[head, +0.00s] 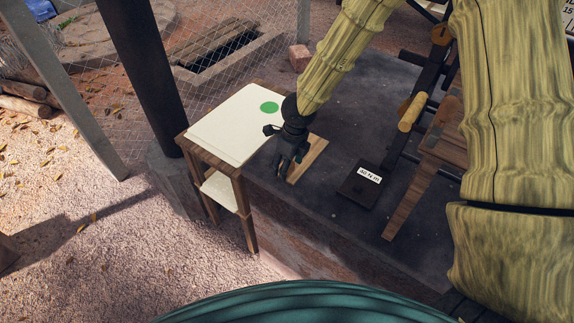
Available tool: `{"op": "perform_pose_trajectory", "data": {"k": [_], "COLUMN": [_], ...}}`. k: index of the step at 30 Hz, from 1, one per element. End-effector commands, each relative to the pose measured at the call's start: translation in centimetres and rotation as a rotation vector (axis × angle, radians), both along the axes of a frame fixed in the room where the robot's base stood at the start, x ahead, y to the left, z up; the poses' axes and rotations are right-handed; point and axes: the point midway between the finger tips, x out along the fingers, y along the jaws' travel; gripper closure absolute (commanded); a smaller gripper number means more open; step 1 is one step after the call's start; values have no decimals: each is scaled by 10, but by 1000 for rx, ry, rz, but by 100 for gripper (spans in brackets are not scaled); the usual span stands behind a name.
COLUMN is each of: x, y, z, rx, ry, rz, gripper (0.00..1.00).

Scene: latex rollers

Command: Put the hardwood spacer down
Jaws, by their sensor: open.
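A flat, light-brown wooden piece (309,159), which looks like the hardwood spacer, lies on the dark slab (330,120). It is just right of my gripper (287,165), which partly covers its left side. My gripper points down, with its dark fingers open. I see nothing held between them, though the fingers are small and dark here. Whether a finger touches the wooden piece, I cannot tell.
A dark box with a white label (369,174) sits to the right, beside a wooden-legged roller frame (413,110). A dark post (143,60) rises at left.

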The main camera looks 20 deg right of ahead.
Motion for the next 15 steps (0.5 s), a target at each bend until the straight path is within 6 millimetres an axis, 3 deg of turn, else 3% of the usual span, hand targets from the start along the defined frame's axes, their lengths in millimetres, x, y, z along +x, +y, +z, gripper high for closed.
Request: {"op": "perform_pose_trajectory", "data": {"k": [15], "x": [-7], "y": [-7], "z": [72], "rx": [2], "ry": [-2], "rz": [-2], "gripper": [36]}}
